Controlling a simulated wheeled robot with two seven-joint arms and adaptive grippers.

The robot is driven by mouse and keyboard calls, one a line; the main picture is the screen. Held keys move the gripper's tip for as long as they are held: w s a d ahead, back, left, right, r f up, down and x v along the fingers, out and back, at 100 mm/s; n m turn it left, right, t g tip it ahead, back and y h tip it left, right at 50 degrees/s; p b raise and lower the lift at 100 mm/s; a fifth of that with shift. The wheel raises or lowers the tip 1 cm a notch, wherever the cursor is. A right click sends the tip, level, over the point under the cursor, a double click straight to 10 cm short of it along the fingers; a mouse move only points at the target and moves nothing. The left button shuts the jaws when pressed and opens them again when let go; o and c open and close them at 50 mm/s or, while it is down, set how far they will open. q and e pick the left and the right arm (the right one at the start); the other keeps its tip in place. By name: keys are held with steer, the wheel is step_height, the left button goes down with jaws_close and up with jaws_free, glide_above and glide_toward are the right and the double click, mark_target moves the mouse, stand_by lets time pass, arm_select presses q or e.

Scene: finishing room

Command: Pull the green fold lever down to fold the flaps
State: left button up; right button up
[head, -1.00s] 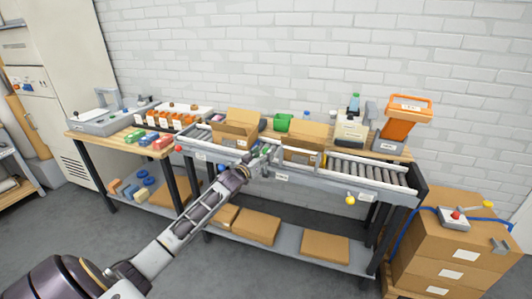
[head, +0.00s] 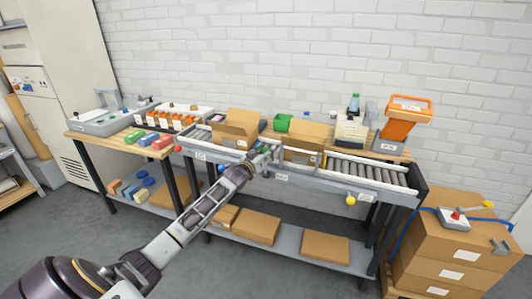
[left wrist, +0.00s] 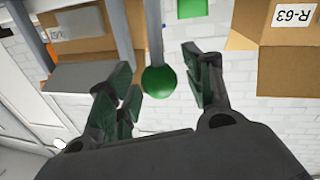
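The green ball knob (left wrist: 158,81) of the fold lever shows in the left wrist view, on a grey rod. It sits between the two fingers of my left gripper (left wrist: 160,72), with a visible gap to the right finger; whether the left finger touches it I cannot tell. The gripper is open. In the head view my left gripper (head: 262,152) is at the conveyor's front, between two open cardboard boxes, the left one (head: 236,130) and the right one (head: 305,139). The knob is hard to make out there. My right gripper is not in view.
The roller conveyor (head: 372,172) runs along the bench. Other knobs are a red one (head: 178,149) and a yellow one (head: 350,201). A green bin (head: 283,122) stands behind the boxes. Flat cartons (head: 257,226) lie on the lower shelf. A carton stack (head: 455,245) stands at right.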

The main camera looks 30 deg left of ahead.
arm_select(q)
jaws_close()
